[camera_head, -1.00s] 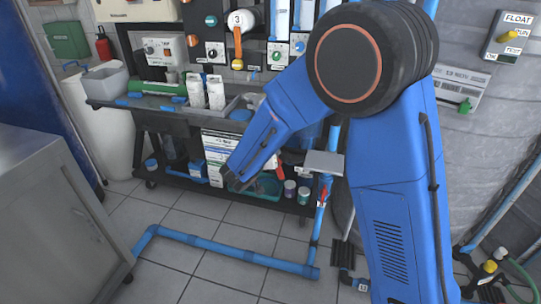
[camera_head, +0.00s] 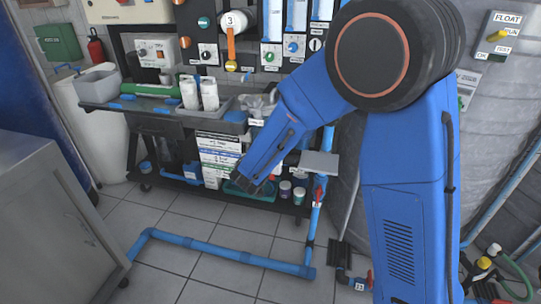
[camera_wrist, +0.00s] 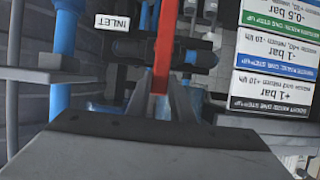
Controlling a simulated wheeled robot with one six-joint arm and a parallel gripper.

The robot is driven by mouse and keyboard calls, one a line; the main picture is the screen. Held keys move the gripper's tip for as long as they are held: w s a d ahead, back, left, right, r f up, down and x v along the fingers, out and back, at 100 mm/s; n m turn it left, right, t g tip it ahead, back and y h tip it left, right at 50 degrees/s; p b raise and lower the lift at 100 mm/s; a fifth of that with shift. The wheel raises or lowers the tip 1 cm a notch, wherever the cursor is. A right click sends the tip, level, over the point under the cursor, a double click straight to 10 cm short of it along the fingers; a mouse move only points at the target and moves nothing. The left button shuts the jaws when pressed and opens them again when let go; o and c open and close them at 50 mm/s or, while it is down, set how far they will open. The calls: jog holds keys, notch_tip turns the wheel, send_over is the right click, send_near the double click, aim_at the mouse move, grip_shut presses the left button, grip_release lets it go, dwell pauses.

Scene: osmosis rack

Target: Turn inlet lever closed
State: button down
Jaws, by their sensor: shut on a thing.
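The inlet lever (camera_wrist: 164,40) is a red bar running upright in the wrist view, just right of a white INLET label (camera_wrist: 113,21). My gripper (camera_wrist: 162,52) is shut on the lever, with dark finger parts on both sides of it. The wide grey gripper body fills the bottom of the wrist view and hides what lies below. In the head view my gripper (camera_head: 246,184) reaches down in front of the rack's lower shelf; there the lever is hidden.
A printed card (camera_head: 218,155) stands left of my gripper. Another red handle (camera_head: 319,190) sits on a blue upright pipe at right. A blue floor pipe (camera_head: 215,250) runs across the tiles in front. A grey cabinet (camera_head: 45,225) stands at left.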

jog(key=c, duration=1.6)
grip_release()
jog(key=shift+o, duration=0.2)
jog(key=shift+s, duration=0.1)
jog(key=v, duration=1.7)
jog(key=shift+r, duration=0.15)
jog(key=s+d+r+g+h, duration=0.1)
jog(key=s+d+g, duration=0.3)
jog(key=d, duration=0.8)
jog(key=s+d+r+g+h, duration=0.1)
jog(key=s+d+r+g, duration=0.3)
jog(key=d, duration=0.9)
jog(key=s+d+n+y, duration=0.1)
jog(key=s+d+y, duration=0.1)
jog(key=s, duration=0.6)
jog(key=s+d+n+y, duration=0.2)
jog(key=s+y, duration=0.2)
jog(key=s, duration=0.5)
jog(key=shift+s+n, duration=0.3)
jog(key=shift+s, duration=0.05)
